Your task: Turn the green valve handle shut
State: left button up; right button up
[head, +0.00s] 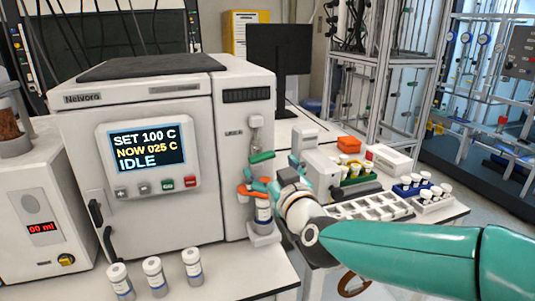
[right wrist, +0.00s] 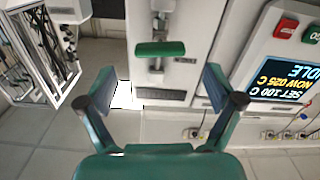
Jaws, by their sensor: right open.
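The green valve handle (head: 262,157) lies crosswise on the narrow front face of the white reactor, below a small pale fitting. In the right wrist view the green handle (right wrist: 160,49) is a horizontal bar between and beyond my fingers, not touched by them. My right gripper (head: 259,184) is just below the handle in the head view, beside an orange part (head: 250,190). In the right wrist view my right gripper (right wrist: 157,88) is open and empty, one finger on each side of the handle's line. My left gripper is not in view.
The reactor (head: 150,217) has a screen (head: 148,147) reading SET 100 C, NOW 025 C, IDLE. Several white-capped bottles (head: 155,275) stand in front. Racks and an orange box (head: 349,145) are on the right bench.

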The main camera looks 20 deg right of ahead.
aim_at(264, 158)
jog(key=w+p, duration=0.1)
jog(key=w, duration=0.5)
jog(key=shift+w+a, duration=0.1)
jog(key=shift+w, duration=0.1)
jog(key=c, duration=1.2)
jog(key=shift+o, duration=0.2)
jog(key=shift+f+m+b, duration=0.2)
jog(key=shift+m+b, duration=0.3)
jog(key=shift+b, duration=0.2)
jog(key=shift+m, duration=0.3)
jog(key=shift+r, duration=0.15)
jog(key=o, duration=1.2)
jog(key=shift+c, duration=0.2)
